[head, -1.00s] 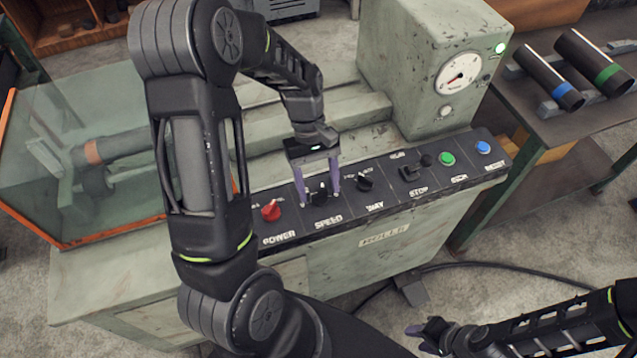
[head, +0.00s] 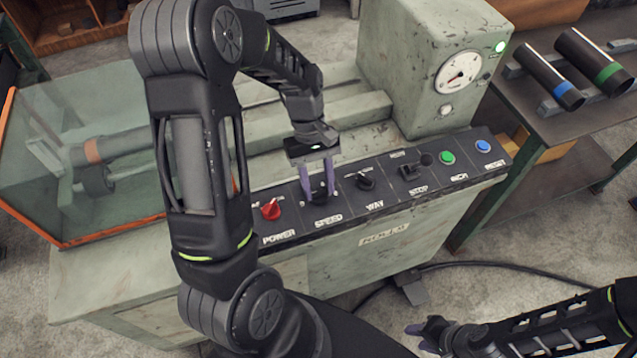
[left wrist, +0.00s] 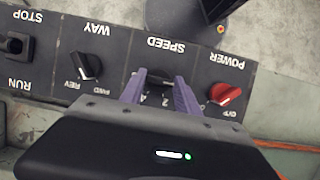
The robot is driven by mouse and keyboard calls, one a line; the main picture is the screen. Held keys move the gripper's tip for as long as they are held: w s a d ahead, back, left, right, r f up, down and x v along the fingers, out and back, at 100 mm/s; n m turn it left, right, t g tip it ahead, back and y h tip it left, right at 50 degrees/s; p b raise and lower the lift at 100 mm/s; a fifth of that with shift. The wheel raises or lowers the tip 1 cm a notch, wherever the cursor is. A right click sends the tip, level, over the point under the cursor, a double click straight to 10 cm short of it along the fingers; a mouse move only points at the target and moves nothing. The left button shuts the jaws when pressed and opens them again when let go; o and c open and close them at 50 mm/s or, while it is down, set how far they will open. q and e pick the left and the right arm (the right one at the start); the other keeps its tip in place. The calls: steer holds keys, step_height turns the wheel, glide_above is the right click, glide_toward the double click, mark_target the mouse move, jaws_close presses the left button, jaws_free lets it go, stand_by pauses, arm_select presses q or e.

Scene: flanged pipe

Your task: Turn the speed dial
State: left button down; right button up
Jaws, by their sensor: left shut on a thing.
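The speed dial (head: 320,197) is a small black knob above the SPEED label on the dark control panel (head: 290,232). My left gripper (head: 319,192) reaches down from above, its purple fingers closed on the dial's sides. In the left wrist view the same fingers (left wrist: 160,84) straddle the dial (left wrist: 158,82), with the numbers 2 and 4 showing between them. The gripper hides part of the dial, so its exact setting is unclear. My right gripper (head: 428,330) is low at the right, away from the panel; its jaw opening is hard to make out.
The red power knob (head: 271,210) sits just left of the dial and the black WAY knob (head: 366,181) just right. Further right are the stop lever (head: 412,170), a green button (head: 447,158) and a blue button (head: 483,147). A gauge (head: 458,73) stands above.

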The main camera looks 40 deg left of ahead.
arm_select(q)
steer(key=shift+m, duration=0.3)
steer(key=m+y, duration=0.1)
steer(key=m, duration=0.1)
steer(key=m+g, duration=0.1)
steer(key=m, duration=0.2)
steer(key=shift+w+d+y, duration=0.1)
steer(key=shift+w+y, duration=0.05)
steer(key=shift+y, duration=0.25)
steer(key=m+y, duration=0.1)
steer(key=m, duration=0.2)
steer(key=m+y, duration=0.1)
steer(key=m, duration=0.2)
steer(key=shift+d+g+b, duration=0.15)
steer(key=shift+g+b, duration=0.25)
steer(key=c, duration=0.9)
jaws_free()
